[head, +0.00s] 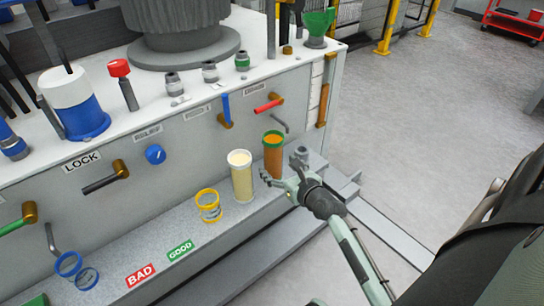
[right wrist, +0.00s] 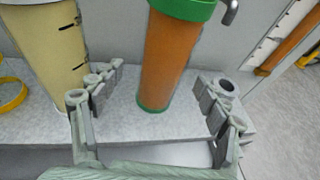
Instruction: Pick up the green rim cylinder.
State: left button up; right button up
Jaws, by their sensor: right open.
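The green rim cylinder (head: 273,155) stands upright on the grey ledge, with orange contents and a green ring at top and bottom. In the right wrist view the cylinder (right wrist: 172,58) stands just beyond my right gripper, its top cut off by the frame edge. My right gripper (head: 284,179) is open and empty, in front of the cylinder. In the right wrist view its fingers (right wrist: 158,108) are spread to either side of the cylinder's lower part, with no contact visible. My left gripper is not in view.
A white-rimmed cylinder (head: 241,177) with pale yellow contents stands close to the left. A yellow ring-shaped container (head: 208,206) and blue rings (head: 68,264) are further left. A panel with valve handles (head: 269,105) rises behind the ledge. Open floor (head: 420,110) lies to the right.

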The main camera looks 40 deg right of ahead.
aim_at(273, 161)
jog(key=x, duration=0.4)
jog(key=shift+w+d+f, duration=0.15)
jog(key=shift+w+f, duration=0.1)
jog(key=shift+f, duration=0.05)
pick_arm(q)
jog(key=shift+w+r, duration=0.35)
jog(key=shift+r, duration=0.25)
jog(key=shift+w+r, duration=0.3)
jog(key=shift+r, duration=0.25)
pick_arm(e)
jog(key=c, duration=1.4)
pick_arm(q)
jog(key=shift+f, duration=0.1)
pick_arm(e)
jog(key=shift+c, duration=1)
jog(key=shift+r, duration=0.15)
